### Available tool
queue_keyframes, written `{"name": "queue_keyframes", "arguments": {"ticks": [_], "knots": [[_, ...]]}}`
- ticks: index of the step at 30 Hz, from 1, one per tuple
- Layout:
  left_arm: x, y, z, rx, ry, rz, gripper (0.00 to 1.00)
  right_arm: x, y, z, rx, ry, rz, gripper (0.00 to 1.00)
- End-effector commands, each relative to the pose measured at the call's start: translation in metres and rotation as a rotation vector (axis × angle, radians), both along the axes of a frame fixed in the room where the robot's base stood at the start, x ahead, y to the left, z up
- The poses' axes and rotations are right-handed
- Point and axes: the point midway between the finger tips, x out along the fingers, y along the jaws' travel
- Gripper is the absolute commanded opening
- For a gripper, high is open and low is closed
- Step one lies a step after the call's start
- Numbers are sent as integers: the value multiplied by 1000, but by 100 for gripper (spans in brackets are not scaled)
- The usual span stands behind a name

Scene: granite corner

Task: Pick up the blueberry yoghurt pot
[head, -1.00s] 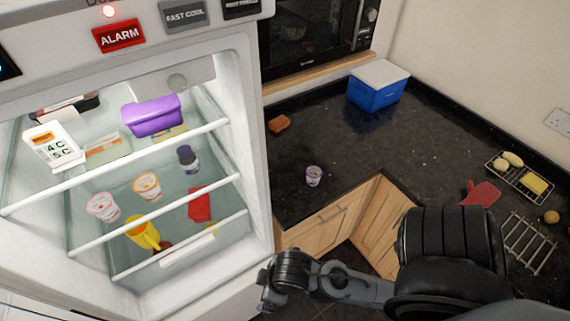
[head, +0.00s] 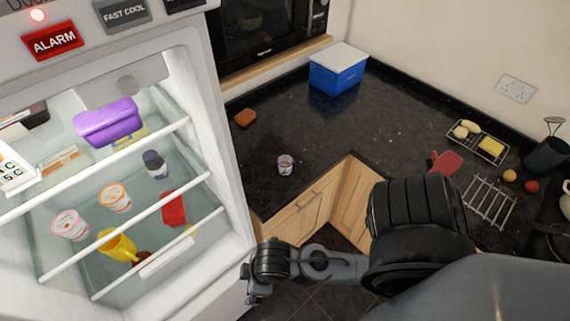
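A small white pot with purple markings (head: 285,164), which looks like the blueberry yoghurt pot, stands upright on the dark counter near its inner corner edge. Its label is too small to read. My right arm comes in from the lower right. Its far end, where my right gripper (head: 255,288) seems to be, is low in front of the fridge, below and left of the pot and well apart from it. Its fingers are too small and dark to tell open from shut. My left gripper is out of view.
Counter around the pot is clear.

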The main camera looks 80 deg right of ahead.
Motion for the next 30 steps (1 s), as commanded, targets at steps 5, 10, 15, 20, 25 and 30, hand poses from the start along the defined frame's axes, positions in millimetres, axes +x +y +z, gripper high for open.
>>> {"name": "queue_keyframes", "arguments": {"ticks": [5,10,15,20,25,30], "knots": [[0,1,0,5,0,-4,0,0,0,0,0,0,0,100],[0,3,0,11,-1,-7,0,0,0,0,0,0,0,100],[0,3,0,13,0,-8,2,0,0,0,0,0,0,100],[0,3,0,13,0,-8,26,0,0,0,0,0,0,100],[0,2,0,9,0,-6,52,0,0,0,0,-1,0,100],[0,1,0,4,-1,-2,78,0,0,0,0,-1,0,100]]}}
